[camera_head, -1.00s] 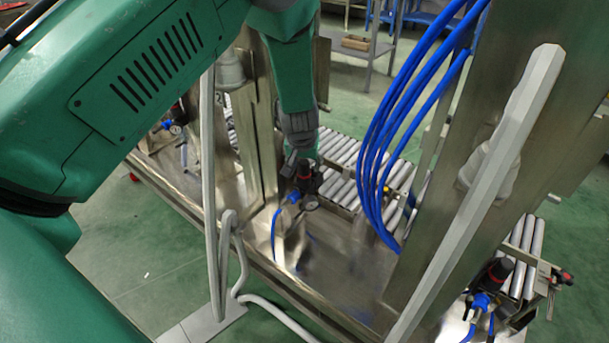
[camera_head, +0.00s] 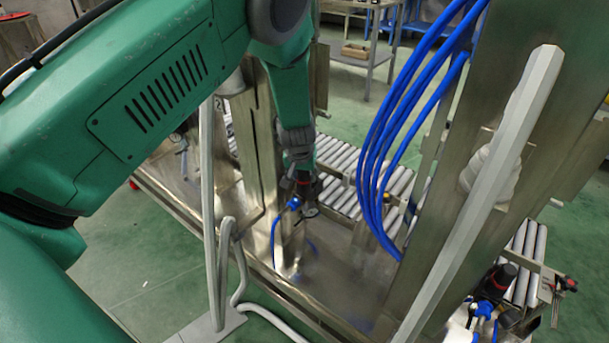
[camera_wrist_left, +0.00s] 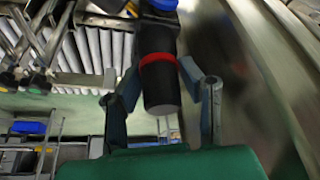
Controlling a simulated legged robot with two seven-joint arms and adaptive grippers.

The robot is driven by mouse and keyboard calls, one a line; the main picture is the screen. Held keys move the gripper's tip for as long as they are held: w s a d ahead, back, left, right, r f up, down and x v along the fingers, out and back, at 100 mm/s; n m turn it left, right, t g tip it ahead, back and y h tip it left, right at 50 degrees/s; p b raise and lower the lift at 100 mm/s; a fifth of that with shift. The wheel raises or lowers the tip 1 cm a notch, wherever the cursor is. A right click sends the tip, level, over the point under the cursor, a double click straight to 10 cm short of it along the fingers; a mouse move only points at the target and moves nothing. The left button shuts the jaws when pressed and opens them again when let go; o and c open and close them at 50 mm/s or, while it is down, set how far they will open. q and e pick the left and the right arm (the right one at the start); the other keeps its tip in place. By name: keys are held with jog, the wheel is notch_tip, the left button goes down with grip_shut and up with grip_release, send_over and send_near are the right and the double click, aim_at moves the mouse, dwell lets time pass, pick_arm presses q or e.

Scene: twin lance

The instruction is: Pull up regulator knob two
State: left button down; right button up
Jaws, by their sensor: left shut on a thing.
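The regulator knob (camera_wrist_left: 158,85) is a black cylinder with a red ring. It stands between the two fingers of my left gripper (camera_wrist_left: 160,72) in the left wrist view. In the head view my left gripper (camera_head: 302,183) is at the regulator in the middle of the metal frame, with its fingers closed around the knob and mostly hiding it. A blue fitting (camera_head: 293,203) and a gauge show just below the fingers. I cannot read a number on this regulator. My right gripper is not in view.
Another black-topped regulator (camera_head: 501,277) with blue fittings stands at the lower right. Blue hoses (camera_head: 372,165) hang to the right of my left gripper. A steel post (camera_head: 264,140) stands close on its left. A roller conveyor (camera_head: 338,160) lies behind.

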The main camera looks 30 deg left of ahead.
pick_arm(q)
jog(key=shift+a+r+p, duration=0.1)
jog(key=shift+r+p, duration=0.25)
jog(key=shift+p, duration=0.6)
jog(key=shift+d, duration=0.2)
jog(key=c, duration=1.3)
grip_release()
jog(key=shift+r, duration=0.1)
jog(key=shift+c, duration=0.2)
jog(key=shift+s+r, duration=0.1)
jog(key=v, duration=1.2)
